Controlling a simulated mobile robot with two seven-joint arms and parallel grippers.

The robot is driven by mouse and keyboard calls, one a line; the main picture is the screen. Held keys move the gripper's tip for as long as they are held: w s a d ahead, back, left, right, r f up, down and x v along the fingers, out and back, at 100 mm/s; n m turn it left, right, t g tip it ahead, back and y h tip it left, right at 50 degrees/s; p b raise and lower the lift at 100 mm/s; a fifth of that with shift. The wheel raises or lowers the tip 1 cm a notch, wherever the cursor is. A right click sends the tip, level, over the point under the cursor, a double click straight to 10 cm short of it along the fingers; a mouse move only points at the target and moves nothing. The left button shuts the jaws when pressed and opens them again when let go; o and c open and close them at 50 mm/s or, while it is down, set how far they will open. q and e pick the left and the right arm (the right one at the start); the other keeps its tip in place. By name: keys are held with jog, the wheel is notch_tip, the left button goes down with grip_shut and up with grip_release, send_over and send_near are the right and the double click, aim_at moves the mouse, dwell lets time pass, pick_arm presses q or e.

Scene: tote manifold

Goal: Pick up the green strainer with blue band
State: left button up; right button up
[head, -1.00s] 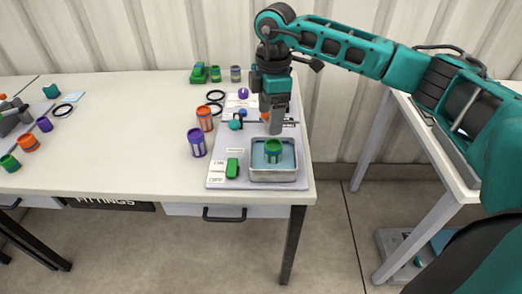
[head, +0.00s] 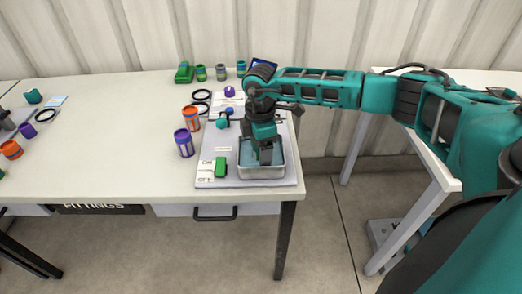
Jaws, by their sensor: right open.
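My right gripper (head: 266,159) points down into a metal tray with a blue inside (head: 262,174) near the table's right end. It is open. The green strainer seen in this tray earlier is now hidden by the gripper, so I cannot tell whether the fingers are around or beside it. Several small green and blue banded cylinders stand at the back of the table, one green (head: 201,72), one olive (head: 221,72) and one teal-green (head: 241,67). They are too small to tell their bands surely. My left gripper is not in view.
A grey board (head: 206,180) lies under the tray, with a green block (head: 221,167) left of it. A purple cylinder (head: 184,144) and an orange one (head: 191,118) stand further left. Black rings (head: 202,94) lie behind. The table's middle (head: 110,140) is clear.

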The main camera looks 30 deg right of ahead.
jog(key=shift+f, duration=0.25)
jog(key=c, duration=1.1)
jog(key=shift+r, duration=0.1)
